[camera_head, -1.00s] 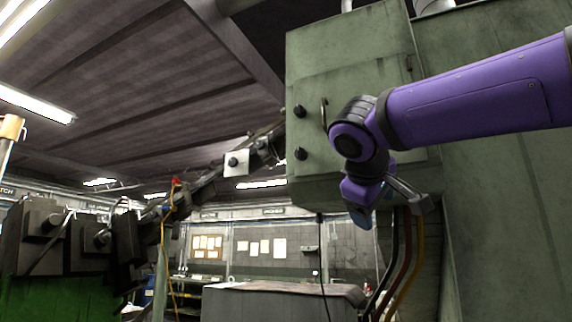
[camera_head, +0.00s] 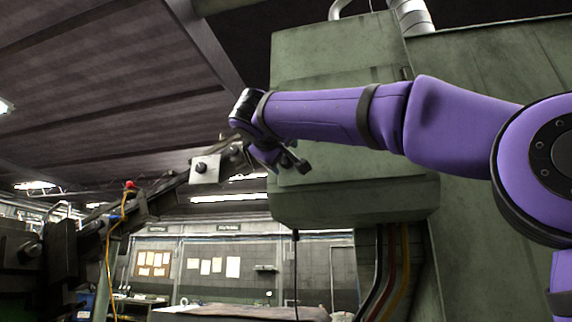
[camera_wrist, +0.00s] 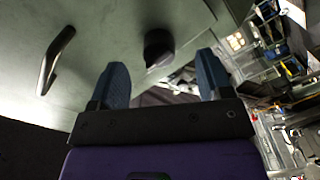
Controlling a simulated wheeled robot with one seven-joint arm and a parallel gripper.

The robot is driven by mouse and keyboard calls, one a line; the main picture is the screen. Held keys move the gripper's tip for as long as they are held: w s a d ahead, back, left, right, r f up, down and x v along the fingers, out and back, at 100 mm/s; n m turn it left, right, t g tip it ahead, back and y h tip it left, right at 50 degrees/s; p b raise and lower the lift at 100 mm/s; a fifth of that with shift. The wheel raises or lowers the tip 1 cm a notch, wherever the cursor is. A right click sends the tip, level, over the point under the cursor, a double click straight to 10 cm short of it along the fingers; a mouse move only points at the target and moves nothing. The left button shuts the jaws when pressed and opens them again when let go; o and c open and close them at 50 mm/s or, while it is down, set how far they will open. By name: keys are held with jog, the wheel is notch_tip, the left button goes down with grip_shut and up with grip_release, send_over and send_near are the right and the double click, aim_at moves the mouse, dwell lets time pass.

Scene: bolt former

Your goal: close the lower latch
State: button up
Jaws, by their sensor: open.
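The green cabinet (camera_head: 330,60) stands behind my arm, which hides its latches in the head view. In the wrist view a black latch knob (camera_wrist: 158,47) sits on the cabinet door near its edge, beyond and between my fingertips. I cannot tell whether it is the lower or upper latch. My gripper (camera_wrist: 162,78) is open, its two blue fingers apart with nothing between them; the knob looks apart from both. In the head view my gripper (camera_head: 288,160) is at the cabinet's left edge, partly hidden by my arm.
A metal door handle (camera_wrist: 55,60) is left of the knob in the wrist view. Dark machinery with a white square plate (camera_head: 205,168) is left of the cabinet. Cables (camera_head: 385,265) hang below it.

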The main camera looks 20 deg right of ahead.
jog(key=shift+x, duration=1.15)
jog(key=shift+w+m, duration=0.1)
jog(key=shift+m, duration=1)
jog(key=m, duration=0.8)
jog(key=shift+m, duration=0.4)
